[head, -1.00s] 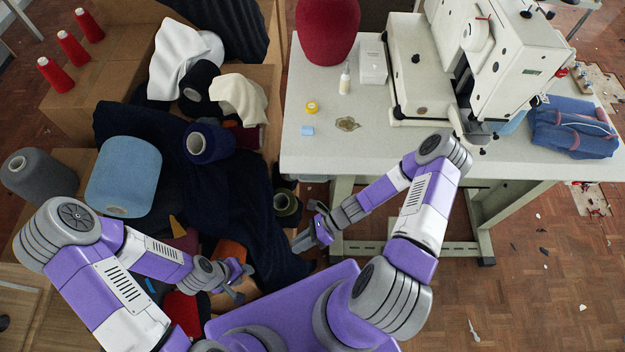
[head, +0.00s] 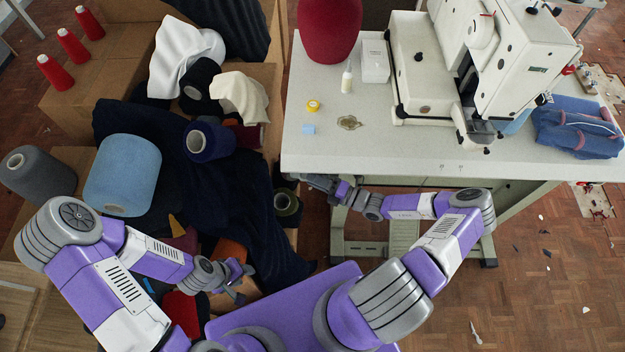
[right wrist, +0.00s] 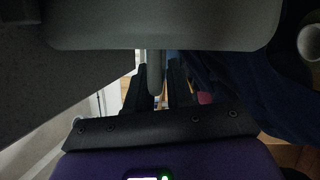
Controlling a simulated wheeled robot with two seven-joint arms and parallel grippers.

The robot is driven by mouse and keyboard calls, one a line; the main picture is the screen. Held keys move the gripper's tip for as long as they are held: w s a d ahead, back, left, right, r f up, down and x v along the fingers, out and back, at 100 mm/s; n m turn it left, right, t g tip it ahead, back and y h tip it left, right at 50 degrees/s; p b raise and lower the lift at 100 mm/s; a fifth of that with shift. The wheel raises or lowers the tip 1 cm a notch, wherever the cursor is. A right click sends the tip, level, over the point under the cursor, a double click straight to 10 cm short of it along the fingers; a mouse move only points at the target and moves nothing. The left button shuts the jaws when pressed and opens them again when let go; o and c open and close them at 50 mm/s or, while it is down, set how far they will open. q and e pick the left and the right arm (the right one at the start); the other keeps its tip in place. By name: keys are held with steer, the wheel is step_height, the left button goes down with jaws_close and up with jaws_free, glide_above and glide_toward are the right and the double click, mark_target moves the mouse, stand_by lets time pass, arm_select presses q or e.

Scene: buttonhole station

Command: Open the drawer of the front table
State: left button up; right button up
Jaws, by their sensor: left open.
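The front table (head: 390,158) is the pale one with the sewing machine on it. In the head view its drawer is hidden below the left part of the front edge. The right wrist view shows a grey drawer front (right wrist: 165,28) close ahead, with a narrow tab-like pull (right wrist: 155,75) hanging from it. My right gripper (head: 322,183) is at the table's front edge, partly hidden under it. Its dark fingers (right wrist: 160,92) stand on either side of the pull, with a slim gap showing at the right. My left gripper (head: 240,284) is open and empty, away from the table.
The buttonhole machine (head: 500,60), a red cone (head: 330,30), a white box (head: 375,62) and a small bottle (head: 346,78) stand on the tabletop. Dark cloth (head: 235,215) and yarn cones crowd the left side. Floor (head: 540,270) is open at the right.

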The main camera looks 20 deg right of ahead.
arm_select(q)
steer(key=shift+f, duration=0.1)
arm_select(e)
steer(key=shift+w+a, duration=0.35)
steer(key=shift+c, duration=0.5)
jaws_close()
